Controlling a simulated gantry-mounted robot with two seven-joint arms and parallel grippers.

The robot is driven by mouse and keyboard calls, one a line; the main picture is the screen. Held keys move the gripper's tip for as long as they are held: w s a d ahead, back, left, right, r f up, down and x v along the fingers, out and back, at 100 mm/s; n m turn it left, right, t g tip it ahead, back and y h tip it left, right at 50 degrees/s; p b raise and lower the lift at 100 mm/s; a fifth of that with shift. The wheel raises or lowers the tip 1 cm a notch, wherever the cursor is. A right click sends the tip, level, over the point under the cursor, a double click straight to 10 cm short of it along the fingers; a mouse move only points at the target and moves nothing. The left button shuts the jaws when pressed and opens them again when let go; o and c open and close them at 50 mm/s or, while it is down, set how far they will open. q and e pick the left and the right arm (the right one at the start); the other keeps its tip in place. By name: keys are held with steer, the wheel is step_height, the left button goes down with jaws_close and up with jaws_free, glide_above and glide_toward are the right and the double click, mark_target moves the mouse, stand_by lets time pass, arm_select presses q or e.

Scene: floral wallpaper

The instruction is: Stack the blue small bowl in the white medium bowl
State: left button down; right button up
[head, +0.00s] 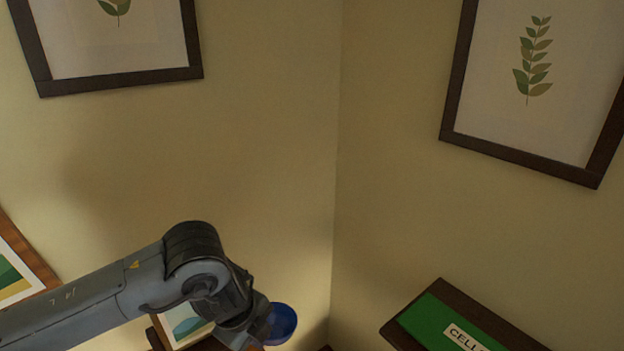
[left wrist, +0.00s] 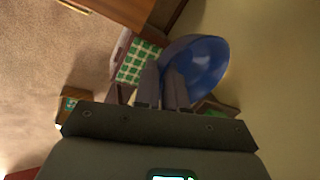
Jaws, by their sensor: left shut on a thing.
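The blue small bowl (head: 284,322) is at the end of my left arm, low in the middle of the head view. In the left wrist view the blue bowl (left wrist: 208,58) is tipped, with its rounded side and rim showing. My left gripper (left wrist: 164,74) is shut on the edge of the bowl and holds it up near the wall. The white medium bowl is not seen in either view. My right gripper is not in view.
A dark-framed green sign (head: 445,325) stands at the lower right. Framed leaf pictures (head: 530,85) hang on the walls, which meet in a corner behind the bowl. The left wrist view shows a green checkered thing (left wrist: 138,62), wooden furniture (left wrist: 125,10) and carpet (left wrist: 50,50).

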arm_select(q)
steer(key=s+a+f+n+y, duration=0.2)
steer(key=a+f+n+y, duration=0.25)
steer(key=a+n, duration=0.75)
steer(key=s+d+r+n+g+p, duration=0.1)
steer(key=s+r+n+p, duration=0.6)
steer(key=p, duration=1.6)
step_height(320, 180, up, 2)
steer(key=n+g+y, duration=0.1)
steer(key=n, duration=0.4)
steer(key=shift+s+d+g+p, duration=0.25)
steer(key=shift+s+g+p, duration=0.05)
steer(key=shift+s+g, duration=0.1)
